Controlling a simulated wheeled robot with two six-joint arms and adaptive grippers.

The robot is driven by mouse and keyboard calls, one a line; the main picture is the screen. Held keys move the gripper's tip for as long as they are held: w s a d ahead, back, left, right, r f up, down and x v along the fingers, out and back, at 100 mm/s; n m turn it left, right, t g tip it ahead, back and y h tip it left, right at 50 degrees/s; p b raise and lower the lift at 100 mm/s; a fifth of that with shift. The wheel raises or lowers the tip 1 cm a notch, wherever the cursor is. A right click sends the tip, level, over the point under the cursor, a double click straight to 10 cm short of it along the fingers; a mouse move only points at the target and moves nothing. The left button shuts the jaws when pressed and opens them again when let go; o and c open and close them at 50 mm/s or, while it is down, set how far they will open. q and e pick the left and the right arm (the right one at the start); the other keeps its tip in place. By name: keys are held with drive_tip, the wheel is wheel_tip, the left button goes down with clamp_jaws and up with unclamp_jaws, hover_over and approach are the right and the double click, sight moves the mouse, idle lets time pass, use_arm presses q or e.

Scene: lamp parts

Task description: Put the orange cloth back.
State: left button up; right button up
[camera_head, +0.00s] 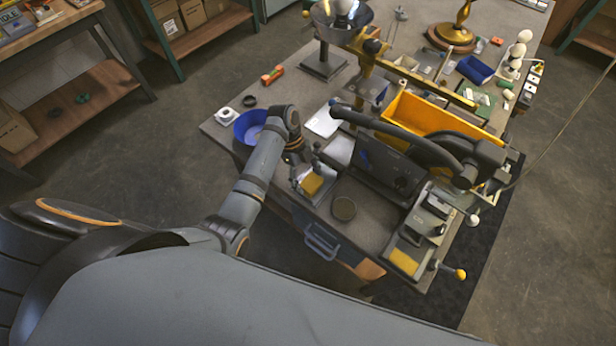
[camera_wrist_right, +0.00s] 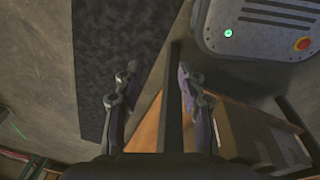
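I cannot make out an orange cloth for certain in either view. A small orange patch (camera_head: 371,269) shows at the front edge of the workbench; whether it is cloth or wood I cannot tell. My left gripper (camera_head: 300,172) points down over the front left of the bench, near a small tray with a yellow pad (camera_head: 311,184). Its fingertips are too small and dark to read. My right gripper (camera_wrist_right: 158,88) shows in the right wrist view with its two fingers apart and nothing seen held between them. I cannot make it out in the head view.
A dark floor mat (camera_wrist_right: 115,50) lies below my right gripper.

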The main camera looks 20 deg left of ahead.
sight(309, 180)
use_arm(q)
drive_tip(key=shift+o, duration=0.4)
drive_tip(key=shift+w+d, duration=0.1)
drive_tip(key=shift+d, duration=0.05)
drive_tip(key=b+v, duration=0.1)
drive_tip(key=v, duration=0.3)
drive_tip(key=p+v, duration=0.5)
drive_tip(key=v, duration=0.3)
drive_tip(key=shift+r, duration=0.2)
use_arm(e)
wheel_tip(309, 180, up, 4)
drive_tip(key=shift+s+a+r, duration=0.1)
drive_tip(key=shift+a, duration=0.2)
